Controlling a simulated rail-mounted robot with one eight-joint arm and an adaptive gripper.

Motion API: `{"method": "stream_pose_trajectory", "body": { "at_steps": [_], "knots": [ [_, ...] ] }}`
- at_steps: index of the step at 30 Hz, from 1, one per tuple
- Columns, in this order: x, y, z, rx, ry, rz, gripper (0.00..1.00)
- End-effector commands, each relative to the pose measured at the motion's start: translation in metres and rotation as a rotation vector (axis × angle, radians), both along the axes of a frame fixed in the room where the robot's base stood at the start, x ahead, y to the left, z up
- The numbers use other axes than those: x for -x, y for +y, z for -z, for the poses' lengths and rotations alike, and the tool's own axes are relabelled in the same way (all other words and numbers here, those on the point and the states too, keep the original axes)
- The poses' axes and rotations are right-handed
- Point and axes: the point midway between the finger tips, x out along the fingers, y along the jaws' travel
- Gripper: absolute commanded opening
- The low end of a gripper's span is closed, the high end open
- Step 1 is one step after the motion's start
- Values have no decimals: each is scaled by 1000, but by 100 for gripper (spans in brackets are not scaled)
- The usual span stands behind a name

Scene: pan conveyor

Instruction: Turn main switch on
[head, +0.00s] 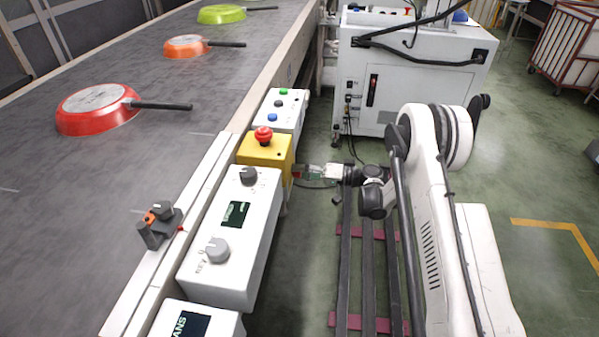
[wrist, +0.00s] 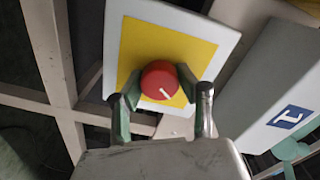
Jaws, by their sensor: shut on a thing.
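The main switch is a red round knob (wrist: 160,80) with a white pointer mark. It sits on a yellow plate (wrist: 190,48) with a white surround in the wrist view. The pointer is angled toward the lower right. My gripper (wrist: 158,90) has one fingertip on each side of the knob and is shut on it. In the head view, my gripper (head: 300,172) reaches the right side of the control boxes beside the conveyor, near the yellow box (head: 263,153). The knob itself is hidden there.
A red emergency button (head: 264,135) tops the yellow box. A white control box (head: 232,222) with grey dials stands in front. Red (head: 97,112), orange (head: 186,49) and green (head: 222,15) pans lie on the conveyor (head: 70,215). A white cabinet (head: 415,85) stands behind my arm.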

Motion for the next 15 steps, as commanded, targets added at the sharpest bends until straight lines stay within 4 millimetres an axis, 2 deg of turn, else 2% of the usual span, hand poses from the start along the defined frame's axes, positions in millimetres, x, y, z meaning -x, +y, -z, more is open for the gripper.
{"method": "stream_pose_trajectory", "body": {
  "at_steps": [15],
  "knots": [
    [0, 0, 0, -56, 475, -1, 8]
  ]
}}
